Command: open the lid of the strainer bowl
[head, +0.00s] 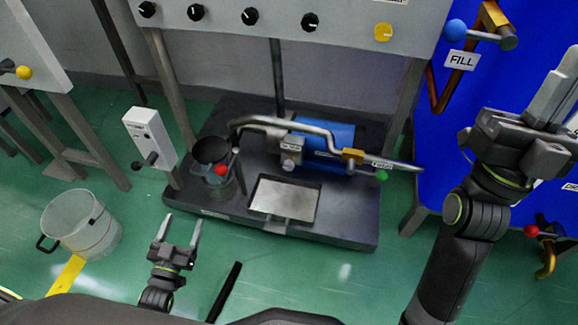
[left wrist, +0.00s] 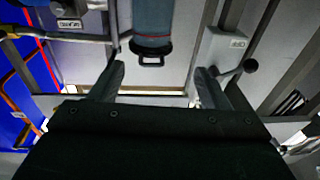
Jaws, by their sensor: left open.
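The strainer bowl (head: 215,186) is a clear upright cylinder at the left end of the dark base, in the head view. Its round dark lid (head: 210,150) sits at the top; whether it is latched is unclear. In the left wrist view, a grey-blue cylinder with a black end and small handle (left wrist: 151,58), likely the same bowl, lies beyond the fingers. My left gripper (head: 183,220) is open and empty, below and left of the bowl and apart from it. It also shows in the left wrist view (left wrist: 157,78). My right gripper (head: 556,85) is raised at the far right, partly cut off.
A red ball knob (head: 220,170) is beside the bowl, and a bent metal pipe (head: 280,121) runs above. A white lever box (head: 150,138) stands left. A clear bucket (head: 80,222) and dark rod (head: 224,290) are on the floor. A blue tank (head: 410,140) stands right.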

